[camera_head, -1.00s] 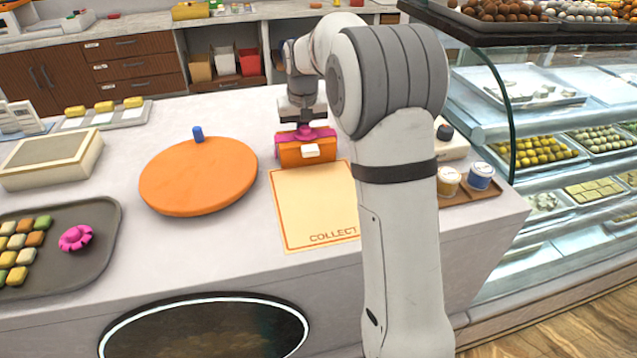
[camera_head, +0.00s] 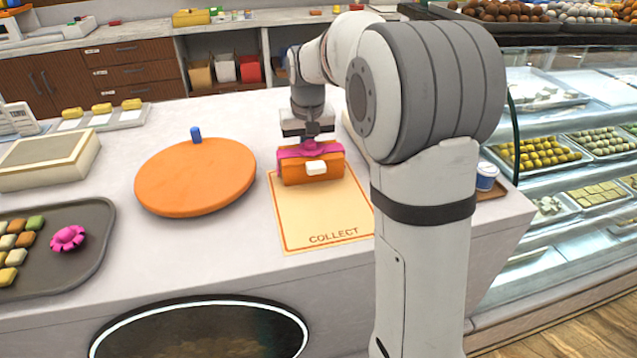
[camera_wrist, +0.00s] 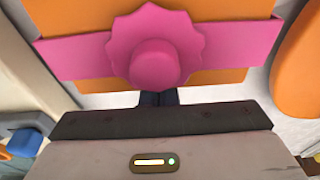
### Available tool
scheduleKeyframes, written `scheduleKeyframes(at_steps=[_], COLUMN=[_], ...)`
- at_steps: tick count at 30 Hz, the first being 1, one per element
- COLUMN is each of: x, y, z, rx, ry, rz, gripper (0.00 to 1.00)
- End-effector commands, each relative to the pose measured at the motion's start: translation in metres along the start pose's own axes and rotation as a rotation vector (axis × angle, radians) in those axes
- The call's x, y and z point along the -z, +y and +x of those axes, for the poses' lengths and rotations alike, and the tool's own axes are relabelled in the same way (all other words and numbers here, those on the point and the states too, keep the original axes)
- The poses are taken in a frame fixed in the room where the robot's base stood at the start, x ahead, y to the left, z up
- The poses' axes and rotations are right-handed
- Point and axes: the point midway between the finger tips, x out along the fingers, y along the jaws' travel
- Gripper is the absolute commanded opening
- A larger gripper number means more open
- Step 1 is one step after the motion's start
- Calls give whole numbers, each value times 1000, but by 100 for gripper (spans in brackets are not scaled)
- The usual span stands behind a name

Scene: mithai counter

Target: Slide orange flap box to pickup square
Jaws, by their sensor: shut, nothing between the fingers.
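The orange flap box (camera_head: 325,178) has a pink band and a pink scalloped knob on top, and a white tab on its front. It stands on the far part of the pickup square (camera_head: 315,218), a cream mat with an orange border marked COLLECT. My gripper (camera_head: 310,141) is shut and empty at the box's far side, low against or just behind it; contact cannot be told. In the wrist view the box (camera_wrist: 228,15) fills the top, its knob just beyond my shut fingertips (camera_wrist: 158,98).
A round orange board (camera_head: 196,180) with a blue peg lies left of the mat. A grey tray of sweets (camera_head: 90,255) is at the left. A small tray with a blue-labelled jar (camera_head: 486,176) and a glass display case (camera_head: 570,170) are at the right.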

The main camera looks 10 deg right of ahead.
Motion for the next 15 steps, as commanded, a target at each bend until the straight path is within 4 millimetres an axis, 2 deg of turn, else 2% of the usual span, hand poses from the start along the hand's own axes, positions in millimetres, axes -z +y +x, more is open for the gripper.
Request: scheduleKeyframes(at_steps=[15], x=[-31], y=[0], z=[-4], rx=[0], ry=[1], rz=[0], gripper=[0])
